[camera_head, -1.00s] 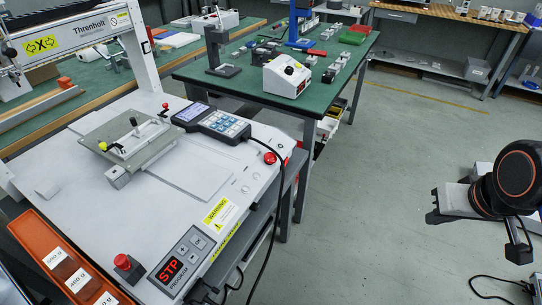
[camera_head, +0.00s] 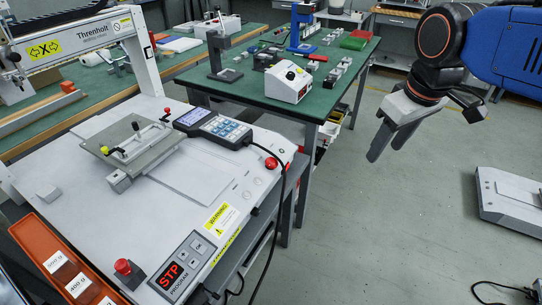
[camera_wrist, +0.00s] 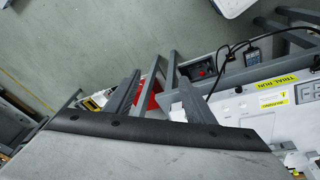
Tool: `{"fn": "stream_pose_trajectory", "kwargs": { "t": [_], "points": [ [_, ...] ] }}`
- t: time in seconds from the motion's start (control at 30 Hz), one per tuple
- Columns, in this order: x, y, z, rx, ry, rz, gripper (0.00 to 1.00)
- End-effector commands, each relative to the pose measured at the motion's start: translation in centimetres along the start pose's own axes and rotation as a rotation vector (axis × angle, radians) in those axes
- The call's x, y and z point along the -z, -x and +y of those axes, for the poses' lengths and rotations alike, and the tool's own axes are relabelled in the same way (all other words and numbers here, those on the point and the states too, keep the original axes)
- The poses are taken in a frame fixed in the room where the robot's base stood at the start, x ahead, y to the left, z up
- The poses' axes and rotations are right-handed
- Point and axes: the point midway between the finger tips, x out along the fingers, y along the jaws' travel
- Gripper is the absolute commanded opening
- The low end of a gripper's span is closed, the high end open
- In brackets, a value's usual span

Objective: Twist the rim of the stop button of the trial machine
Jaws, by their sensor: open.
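The white gantry machine (camera_head: 205,208) fills the left of the head view. A red mushroom button (camera_head: 271,163) sits at its right edge beside the black cable. Another red button (camera_head: 124,268) on a dark base stands at the front, left of the display panel reading STP. I cannot tell which is the stop button, and neither rim shows clearly. My gripper (camera_head: 386,152) is open and empty in the air, right of the machine and well apart from both buttons. In the wrist view its two fingers (camera_wrist: 158,88) are spread, and part of the machine (camera_wrist: 262,103) shows at right.
A handheld pendant (camera_head: 215,126) lies on the machine, its cable hanging over the right edge. An orange tray (camera_head: 48,246) is at front left. A green-topped table (camera_head: 262,88) with tools stands behind. Open floor (camera_head: 365,235) lies right of the machine.

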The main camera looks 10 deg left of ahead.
Motion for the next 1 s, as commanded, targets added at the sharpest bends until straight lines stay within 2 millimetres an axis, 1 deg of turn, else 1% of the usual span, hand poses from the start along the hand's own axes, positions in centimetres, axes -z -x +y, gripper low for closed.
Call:
{"fn": "stream_pose_trajectory", "kwargs": {
  "t": [0.03, 0.17, 0.2, 0.27, 0.3, 0.37, 0.4, 0.53, 0.6, 0.73, 0.83, 0.93, 1.0],
  "points": [
    [2.0, 0.2, -0.8, 0.011, 0.058, -0.014, 0.49],
    [6.4, 0.9, -3.1, 0.034, 0.204, -0.044, 0.49],
    [7.8, 1.0, -4.0, 0.041, 0.25, -0.053, 0.49],
    [9.7, 1.2, -5.4, 0.051, 0.318, -0.067, 0.49],
    [11.0, 1.3, -6.4, 0.057, 0.362, -0.076, 0.49],
    [12.9, 1.4, -8.0, 0.067, 0.43, -0.091, 0.49],
    [14.1, 1.4, -9.2, 0.073, 0.476, -0.099, 0.49],
    [17.5, 1.4, -13.0, 0.09, 0.611, -0.126, 0.49],
    [18.8, 1.4, -14.8, 0.097, 0.669, -0.137, 0.49],
    [20.4, 1.4, -17.1, 0.105, 0.743, -0.151, 0.49],
    [20.9, 1.3, -18.0, 0.108, 0.77, -0.157, 0.49],
    [20.9, 1.0, -18.2, 0.109, 0.777, -0.159, 0.49],
    [20.8, 0.4, -18.2, 0.109, 0.777, -0.16, 0.49]
  ]
}}
